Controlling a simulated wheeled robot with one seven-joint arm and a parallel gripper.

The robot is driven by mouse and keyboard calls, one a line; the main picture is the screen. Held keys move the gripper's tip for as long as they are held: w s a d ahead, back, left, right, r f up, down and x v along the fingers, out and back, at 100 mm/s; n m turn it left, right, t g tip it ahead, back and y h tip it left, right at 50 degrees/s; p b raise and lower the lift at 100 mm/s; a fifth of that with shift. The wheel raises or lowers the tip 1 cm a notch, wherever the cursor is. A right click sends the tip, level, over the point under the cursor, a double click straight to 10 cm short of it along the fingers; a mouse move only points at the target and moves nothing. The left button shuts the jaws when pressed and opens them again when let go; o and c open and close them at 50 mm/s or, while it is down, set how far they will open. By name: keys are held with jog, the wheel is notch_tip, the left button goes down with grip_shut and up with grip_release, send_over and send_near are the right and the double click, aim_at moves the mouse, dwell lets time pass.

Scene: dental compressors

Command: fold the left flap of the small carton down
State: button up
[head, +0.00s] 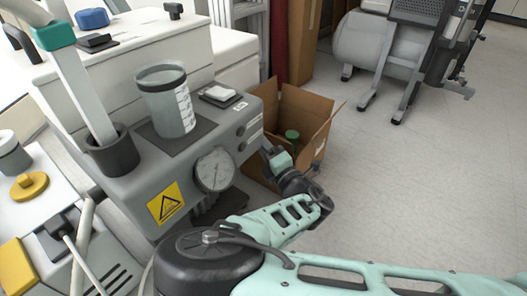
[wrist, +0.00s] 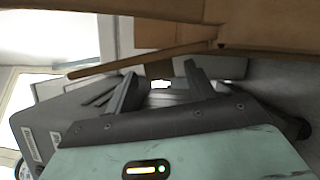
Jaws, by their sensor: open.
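The small carton (head: 308,108) stands open on the floor beside the grey machine, with its flaps raised and a green-topped item (head: 292,136) inside. One flap (head: 268,92) rises on the left, close to the machine. My gripper (head: 272,152) is at the carton's near left side, partly hidden by my wrist. In the wrist view, my gripper (wrist: 158,78) is open with nothing seen between its fingers. Brown cardboard (wrist: 265,35) fills the top right there, and a thin flap edge (wrist: 140,60) runs just beyond the fingertips. I cannot tell whether they touch.
The grey machine (head: 200,120) with a gauge and a clear jar (head: 166,100) stands directly left of the carton. A taller brown box (head: 300,40) is behind it. Grey equipment (head: 372,45) stands at the back right. The floor (head: 415,170) to the right is clear.

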jog(key=c, duration=1)
jog(key=shift+r+p, duration=0.15)
jog(key=shift+p, duration=0.2)
